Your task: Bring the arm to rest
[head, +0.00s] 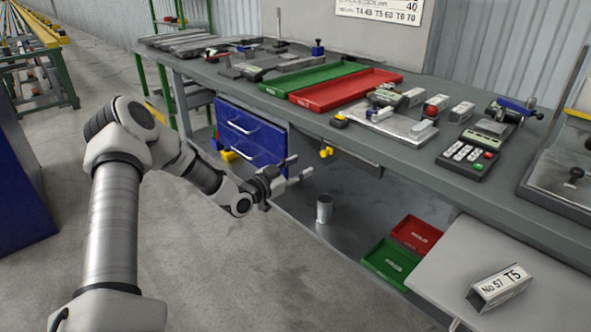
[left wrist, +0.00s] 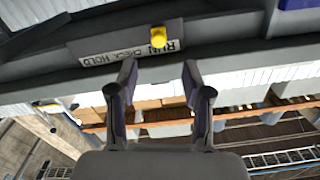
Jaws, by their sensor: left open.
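My left arm comes in from the left in the head view, and its gripper (head: 293,171) is open and empty. It hangs in the air in front of the workbench (head: 405,155), below the level of the top and to the right of the blue drawers (head: 252,136). In the left wrist view the two fingers (left wrist: 158,82) stand apart with nothing between them. Beyond them is a plate marked RUN, CHECK and HOLD (left wrist: 120,45) with a yellow knob (left wrist: 158,37). My right gripper is in neither view.
The bench top holds a green tray (head: 300,78), a red tray (head: 345,90), a keypad device (head: 468,152) and several tools. A metal cylinder (head: 324,208) and small green (head: 390,264) and red (head: 417,234) trays sit below. A T5 block (head: 500,287) lies lower right. Floor at left is open.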

